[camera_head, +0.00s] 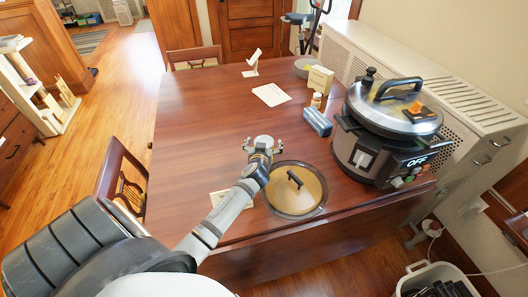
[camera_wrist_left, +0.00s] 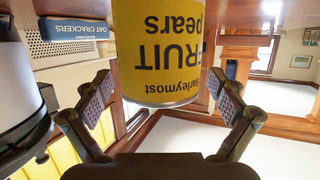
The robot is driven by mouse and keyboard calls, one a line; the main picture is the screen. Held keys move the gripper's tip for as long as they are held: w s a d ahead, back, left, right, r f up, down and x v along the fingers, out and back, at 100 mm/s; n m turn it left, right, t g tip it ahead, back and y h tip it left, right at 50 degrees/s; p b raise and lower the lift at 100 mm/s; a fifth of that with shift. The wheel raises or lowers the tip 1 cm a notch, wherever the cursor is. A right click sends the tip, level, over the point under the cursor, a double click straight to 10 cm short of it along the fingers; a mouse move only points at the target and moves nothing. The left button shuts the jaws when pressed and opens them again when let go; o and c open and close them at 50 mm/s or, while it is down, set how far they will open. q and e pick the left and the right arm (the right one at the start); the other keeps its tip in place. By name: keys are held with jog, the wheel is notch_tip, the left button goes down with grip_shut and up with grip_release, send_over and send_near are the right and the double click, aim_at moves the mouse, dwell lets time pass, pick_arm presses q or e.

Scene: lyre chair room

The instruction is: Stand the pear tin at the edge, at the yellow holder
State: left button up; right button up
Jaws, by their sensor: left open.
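The pear tin (camera_wrist_left: 160,50) has a yellow label reading "FRUIT pears", upside down in the left wrist view. Its round silver top (camera_head: 263,141) shows in the head view, and it appears upright over the middle of the table (camera_head: 200,120). My left gripper (camera_head: 263,148) is open, its fingers on either side of the tin, with gaps beside them in the wrist view. A small pale yellow piece (camera_head: 217,199) is at the table's near left edge, partly behind my left arm; I cannot tell whether it is the yellow holder. My right gripper is not in view.
A pan with a glass lid (camera_head: 296,205) sits right of my left wrist. The large cooker (camera_head: 366,150), blue oat cracker box (camera_head: 317,121) and small bottle (camera_head: 316,100) stand to the right. A cream box (camera_head: 319,79) and white stand (camera_head: 252,64) are farther back. The table's left side is clear.

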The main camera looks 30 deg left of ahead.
pick_arm(q)
jog(key=shift+s+r, duration=0.1)
jog(key=shift+c, duration=1.1)
jog(key=c, duration=1.7)
jog(key=shift+r, duration=0.1)
jog(key=shift+r+p, duration=0.25)
jog(key=shift+p, duration=0.05)
notch_tip(320, 180, up, 3)
jog(key=shift+f+p, duration=0.1)
jog(key=shift+p, duration=1.1)
jog(key=s+d+r+p, duration=0.2)
jog(key=s+r, duration=0.1)
jog(key=s+d+r+p, duration=0.3)
jog(key=s, duration=0.1)
jog(key=s+d+r+p, duration=0.2)
jog(key=s+d+r, duration=0.1)
jog(key=s, duration=0.1)
jog(key=shift+s+d+r+p, duration=0.1)
jog(key=shift+d+r+p, duration=0.05)
jog(key=shift+r+p, duration=0.2)
